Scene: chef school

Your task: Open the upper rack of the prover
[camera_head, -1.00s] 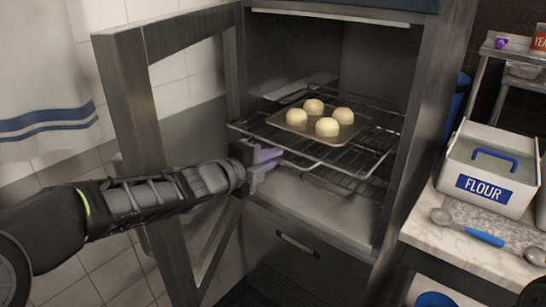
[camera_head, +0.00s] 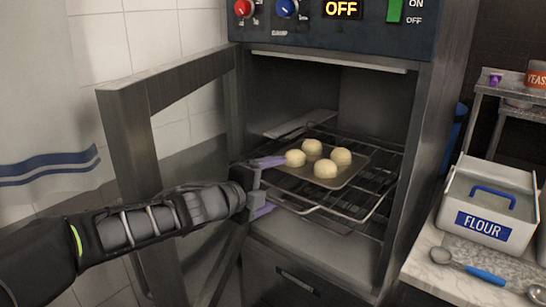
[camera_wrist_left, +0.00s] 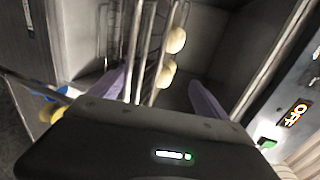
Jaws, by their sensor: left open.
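The prover (camera_head: 430,110) stands with its door (camera_head: 130,140) swung open to the left. Its upper wire rack (camera_head: 375,190) carries a tray (camera_head: 345,181) with several pale dough balls (camera_head: 325,169). My left gripper (camera_head: 277,184) is open at the rack's front left corner, one purple finger above the front edge level and one below. Whether the fingers touch the rack is unclear. In the left wrist view, rack bars (camera_wrist_left: 150,60) and dough balls (camera_wrist_left: 167,73) show between the two fingers (camera_wrist_left: 160,88). My right gripper is not in view.
A lower rack (camera_head: 325,220) lies partly hidden under the upper one. The control panel (camera_head: 345,30) reads OFF. At right, a counter (camera_head: 415,245) holds a FLOUR bin (camera_head: 485,225) and measuring spoons (camera_head: 485,275). The open door frame stands close beside my left arm.

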